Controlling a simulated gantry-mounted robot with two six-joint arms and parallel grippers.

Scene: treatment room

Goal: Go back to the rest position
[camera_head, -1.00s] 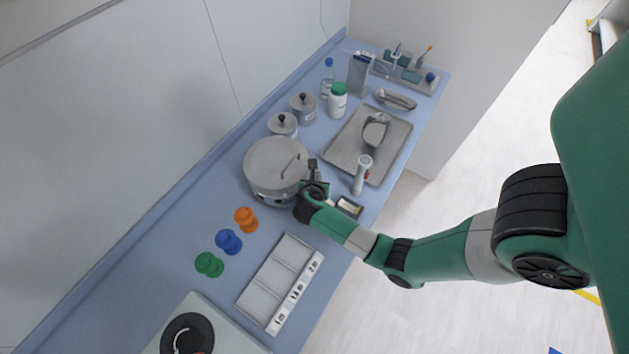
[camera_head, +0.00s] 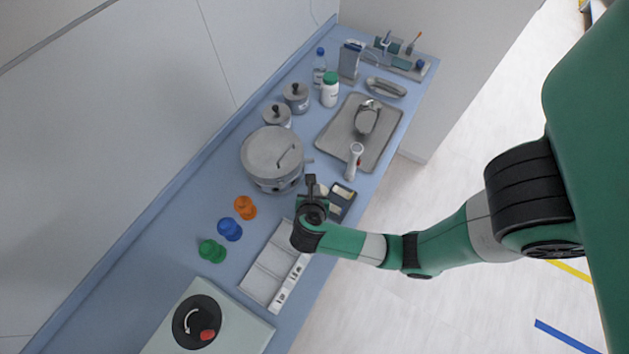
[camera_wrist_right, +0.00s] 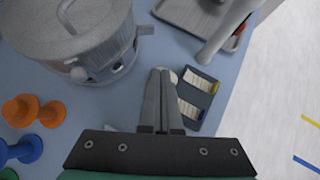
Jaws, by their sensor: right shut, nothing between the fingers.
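My right gripper (camera_head: 311,181) is above the front part of the blue counter (camera_head: 180,226), between the steel pot and the white divided tray. In the right wrist view its two fingers (camera_wrist_right: 161,74) are together with nothing between them. The large steel pot (camera_head: 272,158) stands to the left of the fingers, apart from them. A dark case with light panels (camera_head: 342,199) lies just right of the gripper, and a small pale round thing beside it is partly hidden. My left gripper is not in view.
The white divided tray (camera_head: 268,272) is partly covered by my right wrist. Orange (camera_head: 245,207), blue (camera_head: 229,229) and green (camera_head: 211,250) pegs stand at left. A white handheld device (camera_head: 354,160) and a metal tray (camera_head: 331,136) lie farther back. A box with a red button (camera_head: 207,334) is in front.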

